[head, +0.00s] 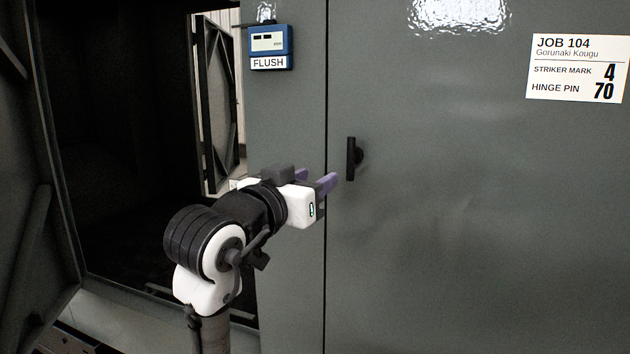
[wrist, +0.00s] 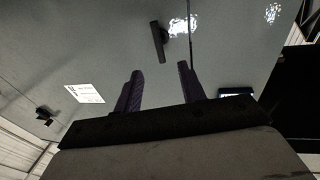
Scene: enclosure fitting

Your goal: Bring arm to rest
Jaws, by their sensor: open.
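My gripper (head: 318,180) is open and empty, with its two purple fingers pointing at the grey cabinet door. In the head view it is held in front of the seam at the door's left edge, left of the black door handle (head: 351,159). The fingers look apart from the handle. In the wrist view my gripper (wrist: 158,85) has its fingers spread, and the handle (wrist: 158,42) shows beyond the fingertips with a gap between. The closed grey door (head: 450,230) fills the right of the head view.
A blue gauge box (head: 270,42) labelled FLUSH is on the panel above my gripper. A job card (head: 578,68) reads striker mark 4, hinge pin 70. At left, an open door (head: 25,200) stands beside a dark cabinet interior (head: 120,120).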

